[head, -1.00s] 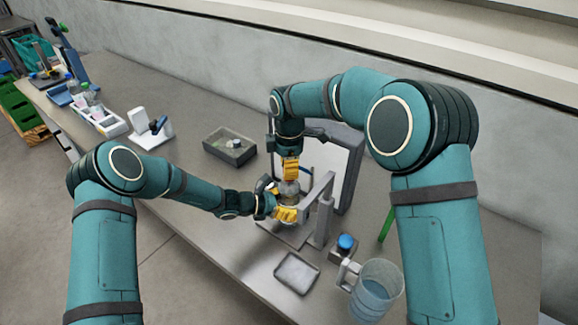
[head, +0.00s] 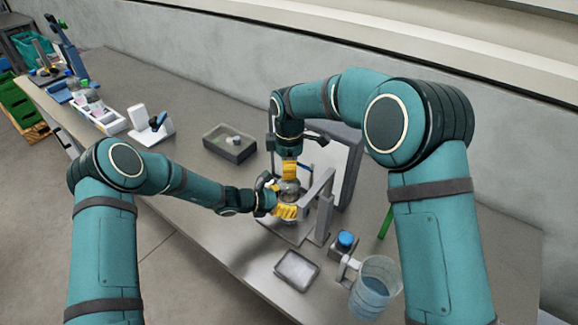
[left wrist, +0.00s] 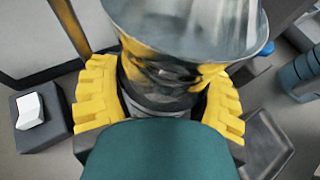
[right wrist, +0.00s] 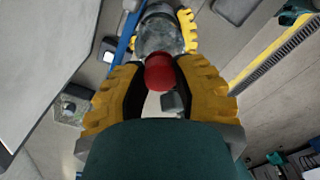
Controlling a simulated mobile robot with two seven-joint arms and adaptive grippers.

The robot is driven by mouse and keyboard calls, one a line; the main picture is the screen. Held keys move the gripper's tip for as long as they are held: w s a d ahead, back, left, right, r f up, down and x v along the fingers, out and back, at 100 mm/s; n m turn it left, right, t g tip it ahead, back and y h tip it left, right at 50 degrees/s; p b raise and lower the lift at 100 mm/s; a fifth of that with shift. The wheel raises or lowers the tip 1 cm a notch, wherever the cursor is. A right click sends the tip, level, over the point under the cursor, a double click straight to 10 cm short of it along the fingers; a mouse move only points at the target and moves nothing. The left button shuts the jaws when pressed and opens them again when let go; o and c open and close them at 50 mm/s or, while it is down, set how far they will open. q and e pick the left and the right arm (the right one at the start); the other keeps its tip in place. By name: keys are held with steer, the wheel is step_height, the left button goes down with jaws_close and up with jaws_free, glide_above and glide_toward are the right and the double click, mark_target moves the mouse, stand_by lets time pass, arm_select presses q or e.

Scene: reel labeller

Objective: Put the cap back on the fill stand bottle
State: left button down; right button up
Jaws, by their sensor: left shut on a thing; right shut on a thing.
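The clear bottle (head: 290,189) stands upright at the grey fill stand (head: 322,205), partly hidden by my grippers. My left gripper (head: 287,211) is shut around the bottle from the side; the bottle's clear body (left wrist: 190,30) fills the top of the left wrist view. My right gripper (head: 289,172) points straight down just above the bottle. In the right wrist view a red cap (right wrist: 160,72) sits between its fingertips, in line with the bottle (right wrist: 160,35). Whether the cap touches the neck cannot be told.
A jug of bluish liquid (head: 375,287), a blue-capped container (head: 345,242) and a small metal tray (head: 296,270) stand at the front right. A dark grey bin (head: 230,143) is behind on the left. The table between bin and stand is mostly clear.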

steer(key=m, duration=0.3)
steer(key=shift+m, duration=0.4)
steer(key=m, duration=0.9)
steer(key=shift+m, duration=0.4)
steer(key=m, duration=3.2)
steer(key=shift+f, duration=0.1)
steer(key=m, duration=0.6)
steer(key=o, duration=0.7)
